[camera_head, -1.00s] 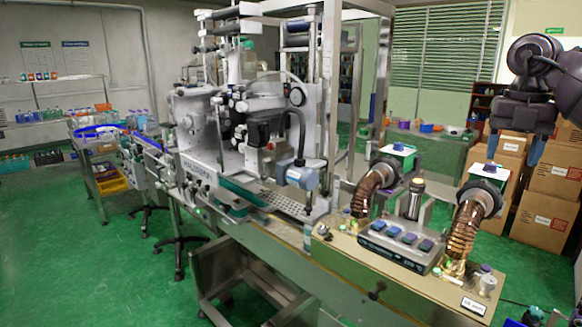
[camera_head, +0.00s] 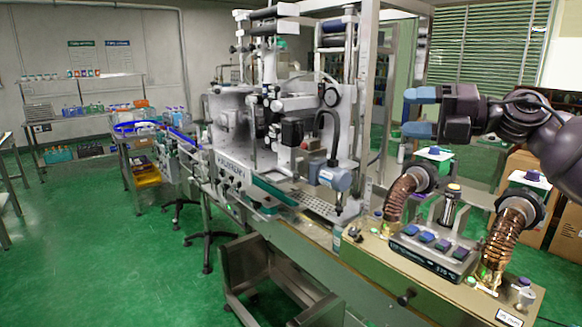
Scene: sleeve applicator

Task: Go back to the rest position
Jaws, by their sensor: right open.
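My right gripper (camera_head: 421,112) is at the upper right of the head view, with its two blue fingertips pointing left and spread apart. Nothing is between them. It is above the two copper hoses and their white-topped nozzles, apart from them. My dark right arm comes in from the right edge. My left gripper is not in view. The sleeve applicator machine (camera_head: 270,140) stands in the middle of the view.
A beige bench unit (camera_head: 440,290) with a control box (camera_head: 432,255), a left copper hose (camera_head: 400,195) and a right copper hose (camera_head: 502,240) is at the lower right. Cardboard boxes (camera_head: 568,222) are stacked behind it. The green floor (camera_head: 90,250) at left is open.

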